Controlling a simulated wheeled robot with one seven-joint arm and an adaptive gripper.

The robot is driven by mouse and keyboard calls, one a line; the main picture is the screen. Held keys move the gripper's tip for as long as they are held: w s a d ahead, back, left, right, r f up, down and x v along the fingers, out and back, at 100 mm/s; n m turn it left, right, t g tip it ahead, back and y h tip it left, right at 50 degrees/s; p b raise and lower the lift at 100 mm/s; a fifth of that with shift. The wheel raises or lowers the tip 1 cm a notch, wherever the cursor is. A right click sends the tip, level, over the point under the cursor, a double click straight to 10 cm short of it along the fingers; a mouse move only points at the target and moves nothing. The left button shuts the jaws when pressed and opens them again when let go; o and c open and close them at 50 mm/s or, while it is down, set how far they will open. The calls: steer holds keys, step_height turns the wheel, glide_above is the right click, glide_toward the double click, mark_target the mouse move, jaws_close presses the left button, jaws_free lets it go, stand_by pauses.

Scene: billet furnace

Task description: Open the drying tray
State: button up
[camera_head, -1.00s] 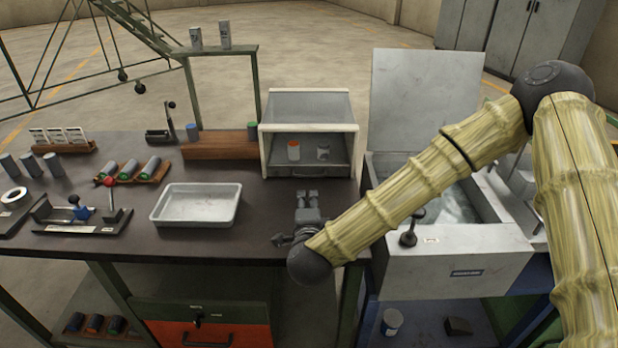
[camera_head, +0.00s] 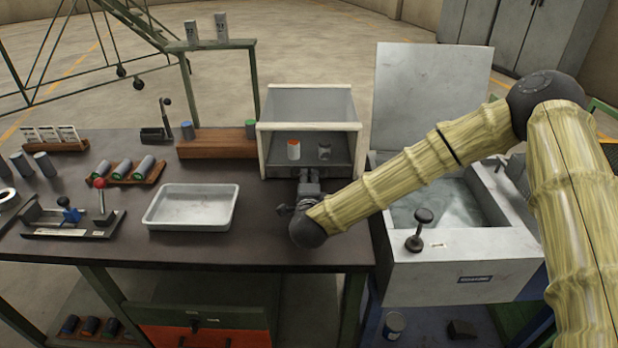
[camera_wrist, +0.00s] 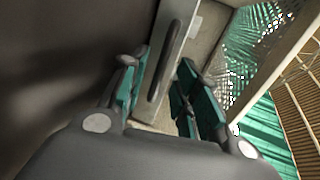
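The drying tray (camera_head: 282,168) is the low, dark-fronted tray in the bottom of a white cabinet with a sloped clear top. In the wrist view, the tray front (camera_wrist: 178,22) carries a dark bar handle (camera_wrist: 160,75). My gripper (camera_head: 309,174) is at the tray's front. In the wrist view, the fingers of my gripper (camera_wrist: 163,64) are open, one on each side of the handle with gaps. The head view hides the handle behind my gripper.
A white shallow pan (camera_head: 190,226) lies left of my gripper on the dark bench (camera_head: 120,240). A grey bath with a raised lid (camera_head: 430,100) stands at right, under my arm. A wooden block (camera_head: 217,149) sits left of the cabinet (camera_head: 309,126).

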steer(key=shift+w+f, duration=0.2)
steer(key=shift+w, duration=0.65)
jaws_close()
steer(key=shift+s, duration=0.1)
